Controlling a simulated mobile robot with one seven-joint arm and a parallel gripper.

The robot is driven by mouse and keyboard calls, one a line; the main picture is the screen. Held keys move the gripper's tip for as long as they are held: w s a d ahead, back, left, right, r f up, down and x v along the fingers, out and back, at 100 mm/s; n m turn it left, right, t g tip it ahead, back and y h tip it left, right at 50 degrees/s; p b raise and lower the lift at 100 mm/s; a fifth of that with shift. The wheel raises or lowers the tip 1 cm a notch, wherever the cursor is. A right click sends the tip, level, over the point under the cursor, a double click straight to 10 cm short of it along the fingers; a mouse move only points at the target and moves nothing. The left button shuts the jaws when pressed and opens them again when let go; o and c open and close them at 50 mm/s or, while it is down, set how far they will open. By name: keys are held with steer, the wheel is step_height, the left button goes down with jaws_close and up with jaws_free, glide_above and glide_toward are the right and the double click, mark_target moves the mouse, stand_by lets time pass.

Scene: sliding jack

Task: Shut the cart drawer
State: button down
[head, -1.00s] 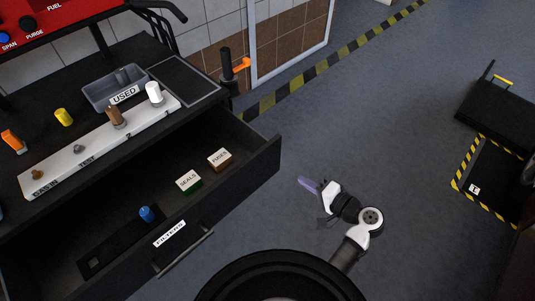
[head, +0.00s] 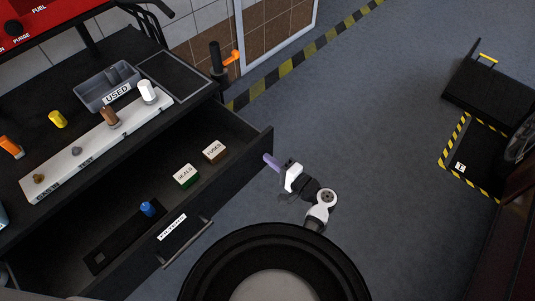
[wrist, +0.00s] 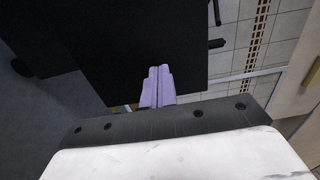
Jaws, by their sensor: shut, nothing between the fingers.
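The cart drawer (head: 232,165) is black and stands pulled out of the cart, with a bar handle (head: 187,245) and a label on its front. In it are a green SEALS box (head: 186,175), a brown FUSES box (head: 214,152) and a blue item (head: 147,208). My gripper (head: 268,160) has purple fingers, shut and empty, near the drawer's right front corner. In the head view I cannot tell whether they touch it. In the wrist view the shut fingers (wrist: 158,84) point at a large black surface.
The cart top (head: 50,122) holds a grey USED bin (head: 107,88), a white rack (head: 95,146) with several small parts, and a dark tray. A black platform cart (head: 489,85) stands far right. The grey floor between is clear.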

steer(key=shift+x, duration=0.8)
steer(key=shift+a, duration=0.1)
steer(key=shift+w+a, duration=0.25)
steer(key=b+x, duration=0.9)
steer(key=x, duration=1.3)
steer(key=shift+w+a, duration=0.25)
steer(key=shift+a, duration=0.05)
steer(key=shift+w+a+b, duration=0.3)
steer(key=shift+a+b, duration=0.05)
steer(key=shift+b, duration=0.05)
steer(key=shift+w+r, duration=0.1)
steer(key=shift+r, duration=0.2)
steer(key=shift+a, duration=0.1)
